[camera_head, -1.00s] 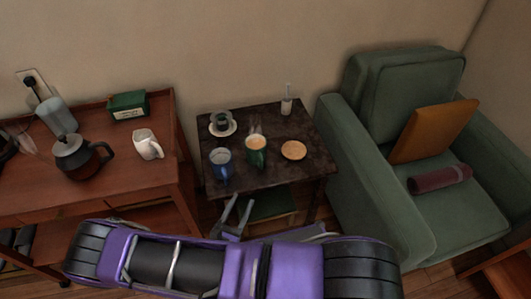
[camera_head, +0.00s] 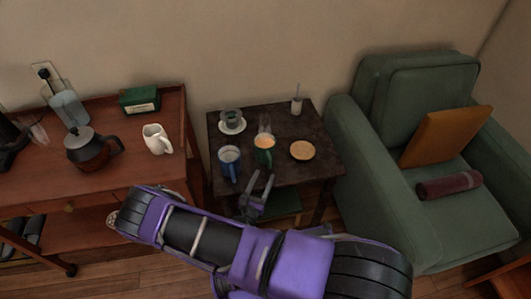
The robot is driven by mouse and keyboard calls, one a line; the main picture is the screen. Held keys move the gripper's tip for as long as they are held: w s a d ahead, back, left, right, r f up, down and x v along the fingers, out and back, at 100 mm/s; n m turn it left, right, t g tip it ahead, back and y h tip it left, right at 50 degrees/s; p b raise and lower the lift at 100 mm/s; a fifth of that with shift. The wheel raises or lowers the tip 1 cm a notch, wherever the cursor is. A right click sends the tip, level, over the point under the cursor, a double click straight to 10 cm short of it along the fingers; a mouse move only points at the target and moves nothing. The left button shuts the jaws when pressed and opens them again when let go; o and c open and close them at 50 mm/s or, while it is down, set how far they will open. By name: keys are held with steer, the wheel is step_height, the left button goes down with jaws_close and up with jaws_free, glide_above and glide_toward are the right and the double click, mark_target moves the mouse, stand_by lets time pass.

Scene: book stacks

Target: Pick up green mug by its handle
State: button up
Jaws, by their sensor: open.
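The green mug (camera_head: 263,150) stands upright on the small dark table (camera_head: 285,129), with a pale drink inside and what looks like steam above it. Its handle appears to face the front of the table, but it is too small to see clearly. My gripper (camera_head: 257,184) is open and empty, with its fingers pointing up the picture just below the green mug at the table's front edge. It does not appear to touch the mug. A blue mug (camera_head: 229,161) stands just left of the green mug.
A white cup on a saucer (camera_head: 232,125), a round tan biscuit-like disc (camera_head: 302,150) and a small white holder (camera_head: 296,106) share the table. A wooden cart (camera_head: 99,172) with a coffee pot (camera_head: 88,150) and white pitcher (camera_head: 156,139) stands left. A green armchair (camera_head: 396,195) stands right.

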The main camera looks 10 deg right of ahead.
mark_target(269, 164)
steer(key=x, duration=0.5)
steer(key=shift+f, duration=0.1)
jaws_close()
stand_by(1.2)
